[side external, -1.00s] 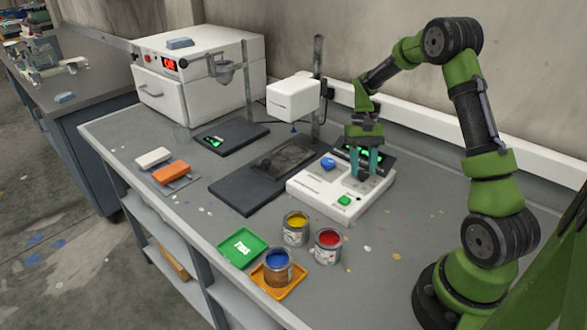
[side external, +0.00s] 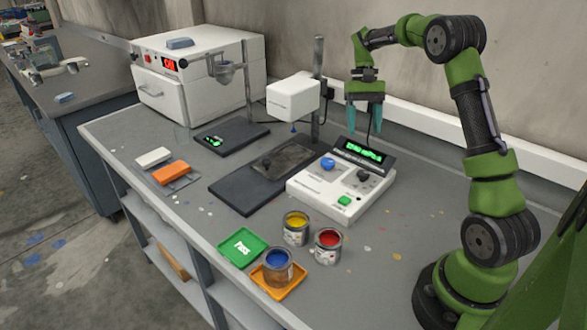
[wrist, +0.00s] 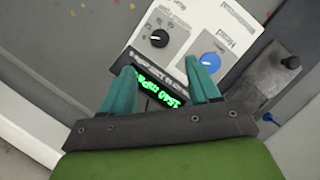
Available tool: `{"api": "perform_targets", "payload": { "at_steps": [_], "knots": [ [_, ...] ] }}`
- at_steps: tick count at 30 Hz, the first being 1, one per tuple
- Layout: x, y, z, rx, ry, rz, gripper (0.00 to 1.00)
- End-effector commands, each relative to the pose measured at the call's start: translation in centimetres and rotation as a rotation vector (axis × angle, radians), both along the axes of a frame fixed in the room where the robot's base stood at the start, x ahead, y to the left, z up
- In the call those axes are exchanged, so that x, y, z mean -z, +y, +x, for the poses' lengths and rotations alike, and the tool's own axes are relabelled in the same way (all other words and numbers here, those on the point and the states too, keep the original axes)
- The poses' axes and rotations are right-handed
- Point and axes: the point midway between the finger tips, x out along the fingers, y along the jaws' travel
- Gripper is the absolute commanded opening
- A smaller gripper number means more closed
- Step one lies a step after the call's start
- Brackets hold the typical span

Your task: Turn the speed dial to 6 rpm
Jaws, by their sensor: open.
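A white control box (side external: 312,187) stands on the bench. It carries a black dial (side external: 363,175), a blue knob (side external: 328,163) and a green button (side external: 344,200). The black dial also shows in the wrist view (wrist: 159,38) with a white pointer line; the blue knob (wrist: 210,60) sits beside it near the word "Head". I cannot read the black dial's scale. A lit green display (side external: 364,150) stands at the box's back; its digits show upside down between my fingers in the wrist view (wrist: 158,88). My gripper (side external: 363,128) is open and empty above the display, clear of both knobs.
A stand with a white head (side external: 293,97) and a dark base plate (side external: 240,192) is left of the box. Paint cans, yellow (side external: 296,228), red (side external: 328,246) and blue (side external: 278,268), stand in front. A white oven (side external: 195,85) is at the back left.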

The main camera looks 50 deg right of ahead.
Motion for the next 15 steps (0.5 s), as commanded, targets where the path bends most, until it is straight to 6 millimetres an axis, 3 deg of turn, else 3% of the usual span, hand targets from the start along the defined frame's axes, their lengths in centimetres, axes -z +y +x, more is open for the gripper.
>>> {"api": "perform_targets", "payload": {
  "at_steps": [6, 15],
  "knots": [
    [-3.6, -1.2, 1.1, 0.0, -0.001, -0.001, 0.61],
    [-5.4, -1.6, 1.6, 0.001, 0.0, 0.0, 0.61]
  ]
}}
